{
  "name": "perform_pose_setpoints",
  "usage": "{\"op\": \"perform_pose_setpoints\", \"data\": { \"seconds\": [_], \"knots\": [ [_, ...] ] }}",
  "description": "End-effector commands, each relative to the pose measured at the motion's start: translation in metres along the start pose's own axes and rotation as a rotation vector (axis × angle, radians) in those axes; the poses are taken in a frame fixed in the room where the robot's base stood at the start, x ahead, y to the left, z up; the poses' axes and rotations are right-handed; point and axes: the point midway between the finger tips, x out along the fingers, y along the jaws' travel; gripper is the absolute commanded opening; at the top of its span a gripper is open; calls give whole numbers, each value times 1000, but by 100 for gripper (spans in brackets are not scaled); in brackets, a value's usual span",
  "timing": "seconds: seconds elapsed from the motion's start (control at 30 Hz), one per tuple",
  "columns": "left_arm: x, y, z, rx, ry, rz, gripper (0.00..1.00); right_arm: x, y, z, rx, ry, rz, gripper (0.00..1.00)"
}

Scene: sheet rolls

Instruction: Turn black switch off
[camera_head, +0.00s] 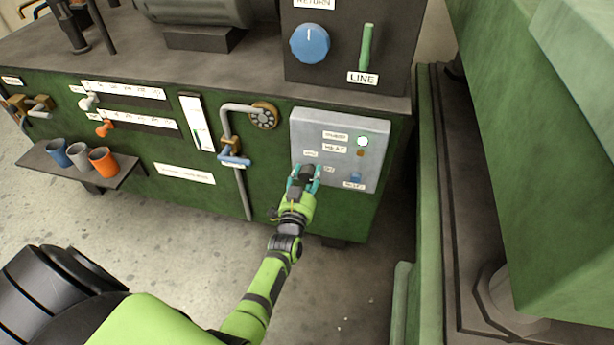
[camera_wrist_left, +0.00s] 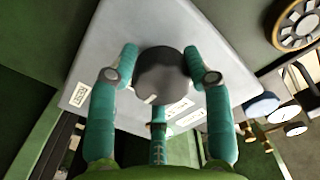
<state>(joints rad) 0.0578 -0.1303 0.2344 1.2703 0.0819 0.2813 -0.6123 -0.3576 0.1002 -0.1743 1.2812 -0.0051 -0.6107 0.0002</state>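The black switch (camera_wrist_left: 162,75) is a round dark knob with a small pale mark, on a grey control panel (camera_head: 345,130). The panel also shows in the left wrist view (camera_wrist_left: 200,30). My left gripper (camera_head: 304,179) is at the lower left of the panel and mostly covers the switch (camera_head: 308,168) in the head view. In the left wrist view its teal fingers (camera_wrist_left: 161,65) lie on both sides of the knob and appear to touch it. My right gripper is not in view.
The panel has a lit lamp (camera_head: 362,141), a dark orange lamp (camera_head: 360,154) and a blue button (camera_head: 356,177). A pipe with a blue-handled valve (camera_head: 234,159) stands left of it. A shelf (camera_head: 75,165) holds three cups. Green machinery (camera_head: 530,150) stands at the right.

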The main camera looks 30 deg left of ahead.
Motion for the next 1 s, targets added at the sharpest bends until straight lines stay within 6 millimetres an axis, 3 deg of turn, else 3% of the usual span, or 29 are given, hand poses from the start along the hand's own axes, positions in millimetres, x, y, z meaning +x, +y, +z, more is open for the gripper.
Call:
{"op": "perform_pose_setpoints", "data": {
  "seconds": [0.53,0.77,1.0],
  "knots": [
    [-1,-1,3,-57,-9,1,15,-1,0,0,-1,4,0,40],
    [-1,-1,4,-209,-10,0,15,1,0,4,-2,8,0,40],
    [-1,1,4,-432,-13,1,15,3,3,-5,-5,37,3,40]
  ]
}}
